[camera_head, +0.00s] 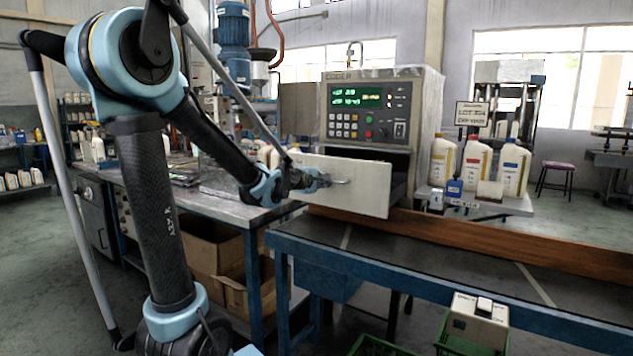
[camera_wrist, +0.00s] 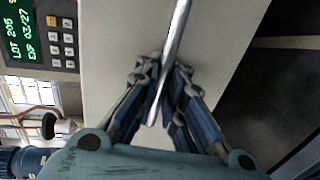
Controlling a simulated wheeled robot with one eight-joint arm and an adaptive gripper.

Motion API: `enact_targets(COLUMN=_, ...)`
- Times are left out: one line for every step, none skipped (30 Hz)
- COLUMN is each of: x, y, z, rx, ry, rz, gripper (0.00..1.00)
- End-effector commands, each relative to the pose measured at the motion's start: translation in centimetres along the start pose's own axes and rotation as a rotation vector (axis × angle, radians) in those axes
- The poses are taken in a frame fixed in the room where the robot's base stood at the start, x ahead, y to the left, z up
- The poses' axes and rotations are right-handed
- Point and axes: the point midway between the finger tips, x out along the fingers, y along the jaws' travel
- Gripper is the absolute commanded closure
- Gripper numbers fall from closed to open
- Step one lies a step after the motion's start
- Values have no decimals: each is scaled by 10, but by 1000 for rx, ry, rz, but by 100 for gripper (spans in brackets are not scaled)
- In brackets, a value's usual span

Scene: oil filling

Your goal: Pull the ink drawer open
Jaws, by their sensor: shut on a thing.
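The coder (camera_head: 385,90) stands behind the conveyor, with a lit green display and a keypad. Its ink drawer has a plain pale front (camera_head: 365,196), which also shows in the wrist view (camera_wrist: 115,30). The front stands out ahead of the housing, with a dark opening visible behind its right edge. A thin metal handle (camera_wrist: 178,40) crosses the front in the wrist view. My gripper (camera_head: 318,181) is at the handle, its two blue-grey fingers (camera_wrist: 164,88) shut on it from both sides. The drawer's inside is hidden behind its front.
A conveyor (camera_head: 420,255) with a brown wooden rail (camera_head: 500,241) runs below the drawer. Bottles (camera_head: 476,165) and a lot sign (camera_head: 472,115) stand right of the coder. A metal workbench (camera_head: 225,208) with cardboard boxes (camera_head: 205,255) beneath lies left.

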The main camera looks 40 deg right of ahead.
Motion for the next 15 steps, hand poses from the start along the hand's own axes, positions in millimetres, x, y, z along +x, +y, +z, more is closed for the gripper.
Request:
enact_targets(x=0, y=0, z=1, rx=0, ry=-1, rz=0, gripper=100)
enact_targets(x=0, y=0, z=1, rx=0, ry=-2, rz=0, gripper=100)
enact_targets(x=0, y=0, z=2, rx=0, ry=-2, rz=0, gripper=100)
enact_targets(x=0, y=0, z=2, rx=1, ry=-2, rz=0, gripper=100)
enact_targets(x=0, y=0, z=2, rx=1, ry=-2, rz=1, gripper=100)
enact_targets(x=0, y=0, z=2, rx=1, ry=-2, rz=1, gripper=100)
enact_targets(x=0, y=0, z=2, rx=1, ry=-2, rz=1, gripper=100)
enact_targets(x=0, y=0, z=2, rx=1, ry=-2, rz=1, gripper=100)
enact_targets(x=0, y=0, z=2, rx=1, ry=-2, rz=1, gripper=100)
enact_targets(x=0, y=0, z=2, rx=1, ry=-1, rz=1, gripper=100)
enact_targets(x=0, y=0, z=2, rx=1, ry=-1, rz=1, gripper=100)
enact_targets(x=0, y=1, z=2, rx=1, ry=-1, rz=1, gripper=86)
enact_targets(x=0, y=1, z=2, rx=1, ry=-1, rz=1, gripper=82)
enact_targets(x=0, y=1, z=2, rx=1, ry=-2, rz=1, gripper=82)
enact_targets(x=0, y=1, z=2, rx=1, ry=-2, rz=1, gripper=82)
